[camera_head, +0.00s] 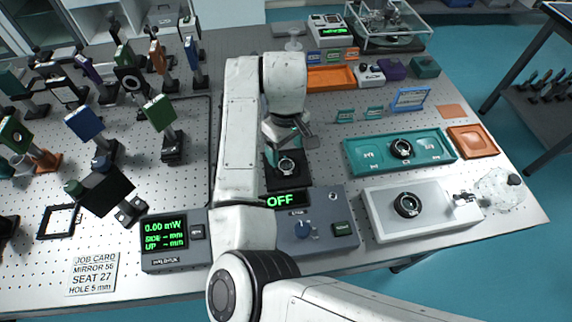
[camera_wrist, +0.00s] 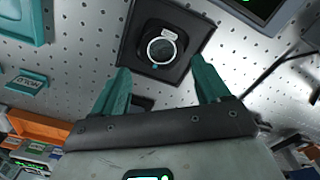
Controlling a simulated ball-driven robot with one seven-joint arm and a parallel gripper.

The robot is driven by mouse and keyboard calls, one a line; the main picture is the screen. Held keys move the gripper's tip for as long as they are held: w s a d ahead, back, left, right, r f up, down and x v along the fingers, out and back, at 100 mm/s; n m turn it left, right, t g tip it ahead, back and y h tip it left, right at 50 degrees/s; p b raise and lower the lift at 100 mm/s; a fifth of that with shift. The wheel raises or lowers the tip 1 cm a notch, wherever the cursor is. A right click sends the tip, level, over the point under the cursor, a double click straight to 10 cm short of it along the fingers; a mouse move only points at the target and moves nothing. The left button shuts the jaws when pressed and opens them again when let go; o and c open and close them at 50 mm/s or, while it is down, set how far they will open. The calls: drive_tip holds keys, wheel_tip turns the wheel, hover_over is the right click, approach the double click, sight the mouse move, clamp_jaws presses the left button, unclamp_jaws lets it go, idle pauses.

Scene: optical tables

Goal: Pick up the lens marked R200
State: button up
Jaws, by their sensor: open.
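My gripper (camera_head: 287,138) is over the middle of the optical table, and its open teal fingers (camera_wrist: 161,66) show in the wrist view. Between and beyond the fingertips, a round lens in a black ring (camera_wrist: 161,48) lies on a dark square pad (camera_wrist: 134,53). The fingers are not closed on it. This lens also shows in the head view (camera_head: 287,166), just below the gripper. Its small white label is too small to read. A second ringed lens (camera_head: 402,148) sits in the teal tray, and a third (camera_head: 407,205) on a pale box. I cannot tell which is marked R200.
The teal tray (camera_head: 358,158) and pale box (camera_head: 452,222) stand to the right. A control box reading OFF (camera_head: 322,240) is just in front of the pad. Several mounted optics crowd the left side, including a blue plate (camera_head: 85,123). An orange tray (camera_head: 330,78) is behind.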

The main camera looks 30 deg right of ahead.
sight(285, 163)
wheel_tip(285, 163, down, 5)
drive_tip(key=shift+s+a+f+p, duration=0.1)
drive_tip(key=shift+a+p, duration=0.05)
drive_tip(key=shift+p, duration=0.25)
drive_tip(key=c, duration=0.8)
drive_tip(key=shift+c, duration=0.2)
